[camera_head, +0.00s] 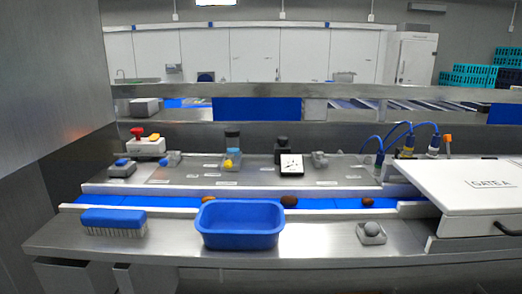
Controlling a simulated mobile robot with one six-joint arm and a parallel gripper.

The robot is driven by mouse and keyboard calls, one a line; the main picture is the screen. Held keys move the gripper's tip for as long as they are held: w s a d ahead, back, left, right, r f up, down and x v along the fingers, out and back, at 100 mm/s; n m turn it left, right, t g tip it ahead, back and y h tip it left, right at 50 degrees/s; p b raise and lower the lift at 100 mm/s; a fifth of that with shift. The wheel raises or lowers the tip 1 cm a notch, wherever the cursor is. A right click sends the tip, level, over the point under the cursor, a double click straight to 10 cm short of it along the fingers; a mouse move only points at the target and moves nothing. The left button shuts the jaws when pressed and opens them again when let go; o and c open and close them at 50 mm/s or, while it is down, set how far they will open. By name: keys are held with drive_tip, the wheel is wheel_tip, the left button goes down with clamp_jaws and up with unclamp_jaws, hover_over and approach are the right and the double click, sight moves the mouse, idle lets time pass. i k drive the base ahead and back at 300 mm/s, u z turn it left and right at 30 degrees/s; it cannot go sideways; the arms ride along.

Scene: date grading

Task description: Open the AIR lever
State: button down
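Several small controls stand on the steel panel behind the blue belt. I cannot tell for sure which is the AIR lever, as the small labels are unreadable. A grey device with a yellow part and a blue-grey top (232,150) stands left of centre. A small grey device with a blue part (171,159) stands left of it. A grey fitting (319,160) stands right of the white dial gauge (290,168). An orange upright piece (447,142) shows at the right by the blue hoses (394,134). My gripper is not in view.
A blue bin (240,225) and a blue brush (114,221) sit on the front steel ledge. A grey ball in a holder (371,231) is to the right. Brown dates lie on the blue belt (335,204). A red button box (147,143) stands left.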

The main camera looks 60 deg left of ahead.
sight(163, 162)
drive_tip(key=k, duration=1.1)
drive_tip(key=u, duration=2.4)
drive_tip(key=i, duration=0.7)
drive_tip(key=u, duration=0.05)
